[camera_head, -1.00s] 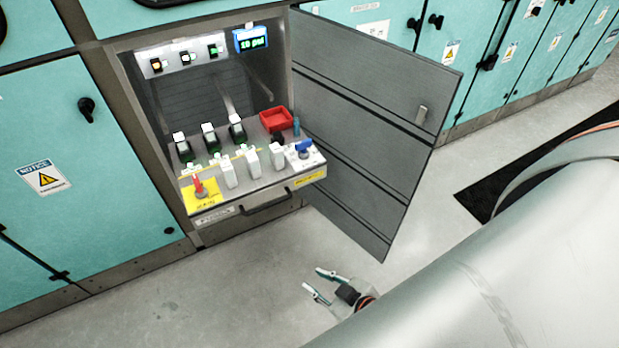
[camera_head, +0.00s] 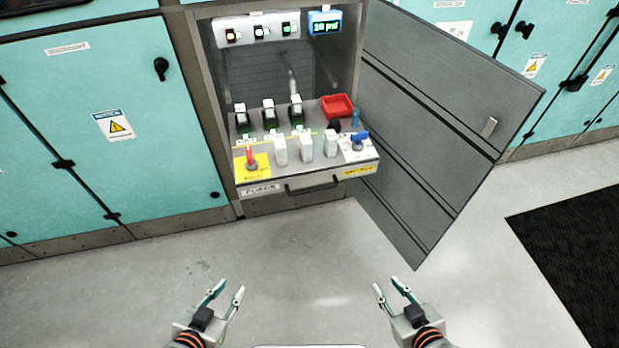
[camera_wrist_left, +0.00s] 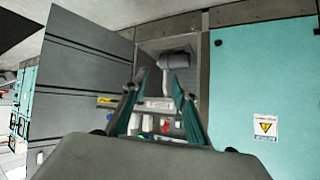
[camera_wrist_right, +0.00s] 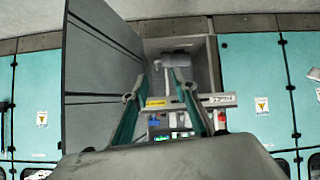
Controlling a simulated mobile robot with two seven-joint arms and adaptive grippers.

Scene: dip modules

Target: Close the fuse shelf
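The fuse shelf (camera_head: 300,183) is pulled out of the cabinet opening in the head view, with a dark handle (camera_head: 312,186) on its front. On it stand several black-green modules (camera_head: 269,118), white modules (camera_head: 306,147), a red tray (camera_head: 337,106), a red switch (camera_head: 251,158) on a yellow plate and a blue valve handle (camera_head: 359,138). The grey cabinet door (camera_head: 440,120) hangs open at the right. My left gripper (camera_head: 226,291) and right gripper (camera_head: 390,290) are open and empty, in front of and below the shelf, apart from it. Both wrist views show the shelf between open fingers.
Teal cabinets (camera_head: 100,140) line the wall on both sides. A panel with lit switches (camera_head: 257,30) and a blue display (camera_head: 325,22) sit inside the opening. A black mat (camera_head: 580,240) lies at the right. The floor (camera_head: 300,240) before the shelf is clear.

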